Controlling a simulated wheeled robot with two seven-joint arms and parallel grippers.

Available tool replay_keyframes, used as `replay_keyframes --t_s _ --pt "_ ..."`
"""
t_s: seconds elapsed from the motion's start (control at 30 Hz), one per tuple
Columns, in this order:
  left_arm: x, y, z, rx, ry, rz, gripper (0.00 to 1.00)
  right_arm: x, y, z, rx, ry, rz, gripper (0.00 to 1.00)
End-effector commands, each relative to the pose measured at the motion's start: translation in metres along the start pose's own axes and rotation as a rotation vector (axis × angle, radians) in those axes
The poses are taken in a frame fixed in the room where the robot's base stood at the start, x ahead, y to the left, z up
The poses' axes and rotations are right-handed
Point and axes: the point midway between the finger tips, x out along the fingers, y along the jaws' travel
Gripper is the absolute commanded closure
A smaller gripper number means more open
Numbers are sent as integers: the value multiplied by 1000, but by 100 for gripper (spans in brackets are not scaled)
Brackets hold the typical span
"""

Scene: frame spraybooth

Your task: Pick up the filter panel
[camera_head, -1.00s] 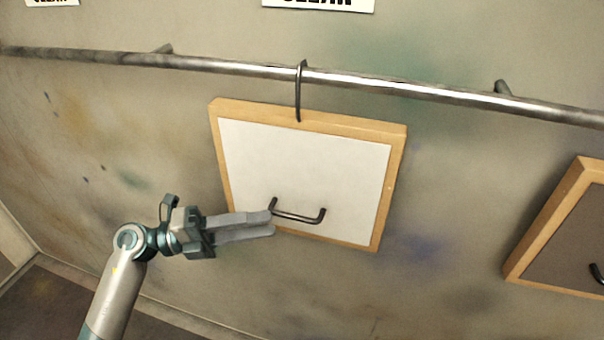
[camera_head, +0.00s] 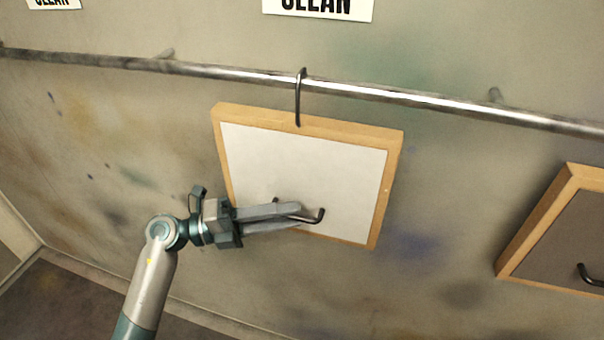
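The filter panel with a white face and pale wooden frame (camera_head: 308,122) hangs tilted from a rail by a dark hook (camera_head: 298,98). A dark U-shaped handle (camera_head: 321,216) sits low on its face. My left gripper (camera_head: 298,214) is at this handle, its two grey fingers slightly parted and overlapping the bar in the picture. The fingers hide the handle's middle, and whether they touch it cannot be told. My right gripper is not in view.
A metal rail (camera_head: 420,100) runs across the stained wall. Another wood-framed panel with a dark face (camera_head: 568,238) and handle is at the right. A "CLEAN" sign (camera_head: 318,8) is above the rail. Wall space between the panels is clear.

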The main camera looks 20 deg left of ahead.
Motion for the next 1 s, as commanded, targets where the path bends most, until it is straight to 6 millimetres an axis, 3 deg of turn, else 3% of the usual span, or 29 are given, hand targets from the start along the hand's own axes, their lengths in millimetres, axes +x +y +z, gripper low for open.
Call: replay_keyframes --t_s 0.57,0.7,0.73,1.0 --pt "8 1 0 1 0 1 69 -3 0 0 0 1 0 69" --pt "8 1 0 1 0 1 98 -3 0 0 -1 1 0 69" --pt "8 1 0 1 0 1 100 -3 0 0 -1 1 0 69" --pt "8 0 0 2 -1 0 100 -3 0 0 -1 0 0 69"
